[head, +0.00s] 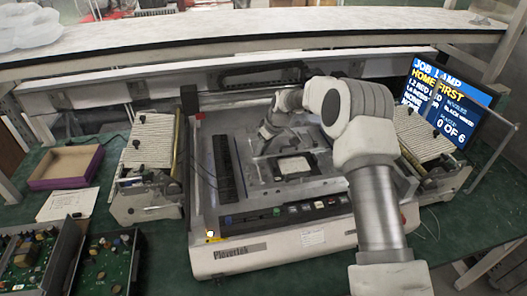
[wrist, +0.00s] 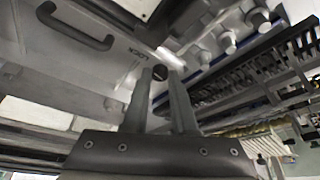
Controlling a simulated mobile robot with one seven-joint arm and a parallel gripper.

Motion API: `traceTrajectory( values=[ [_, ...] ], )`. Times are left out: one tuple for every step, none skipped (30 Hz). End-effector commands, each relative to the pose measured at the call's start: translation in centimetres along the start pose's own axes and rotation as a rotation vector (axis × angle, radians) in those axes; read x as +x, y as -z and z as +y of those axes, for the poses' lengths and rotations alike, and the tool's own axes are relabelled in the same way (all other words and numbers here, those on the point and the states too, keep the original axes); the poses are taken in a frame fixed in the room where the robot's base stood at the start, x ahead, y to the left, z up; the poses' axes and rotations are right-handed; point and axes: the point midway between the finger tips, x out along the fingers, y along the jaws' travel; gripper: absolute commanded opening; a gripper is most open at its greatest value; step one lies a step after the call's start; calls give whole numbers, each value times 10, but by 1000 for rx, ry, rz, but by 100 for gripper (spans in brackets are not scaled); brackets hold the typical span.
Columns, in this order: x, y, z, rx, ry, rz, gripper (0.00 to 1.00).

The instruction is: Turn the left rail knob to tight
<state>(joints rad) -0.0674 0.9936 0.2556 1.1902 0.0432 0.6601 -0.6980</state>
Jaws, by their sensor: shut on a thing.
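A small dark round knob (wrist: 160,72) sits between the tips of my gripper's two fingers in the wrist view. My gripper (wrist: 160,76) is shut on it, with one finger on each side. Lettering that seems to read "LOCK" is on the grey metal plate (wrist: 115,62) beside the knob. In the head view my gripper (head: 262,140) reaches down over the open bed of the machine (head: 225,255). The knob is too small or hidden there, and its turned position cannot be read.
A dark handle (wrist: 75,25) lies on the plate left of my fingers, and several metal fittings (wrist: 228,42) stand at right. Ribbed feeder units (head: 150,140) flank the machine. A screen (head: 447,100) stands at right, and a purple-edged box (head: 65,168) lies at left.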

Motion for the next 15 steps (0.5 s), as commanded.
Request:
traceTrajectory(
  values=[
    [3, 0, -1, 32, -18, 1, 0],
    [4, -1, -2, 58, -28, 0, 0],
    [4, -1, -2, 93, -42, 0, 0],
    [3, 0, -2, 119, -54, 1, 0],
    [4, 0, -2, 146, -65, 1, 0],
    [3, 0, -3, 179, -79, 1, 0],
    [3, 0, -4, 206, -90, 1, 0],
    [3, 0, -4, 232, -101, 0, 0],
    [3, 0, -4, 267, -115, 1, 0],
    [3, 0, -4, 294, -127, 1, 0],
    [3, 1, -5, 319, -138, 1, 0],
    [3, 1, -5, 355, -153, 1, 0],
    [3, 1, -6, 381, -163, 1, 0],
    [3, 1, -5, 408, -174, 1, 0],
    [3, 1, -6, 441, -188, 1, 0]
  ],
)
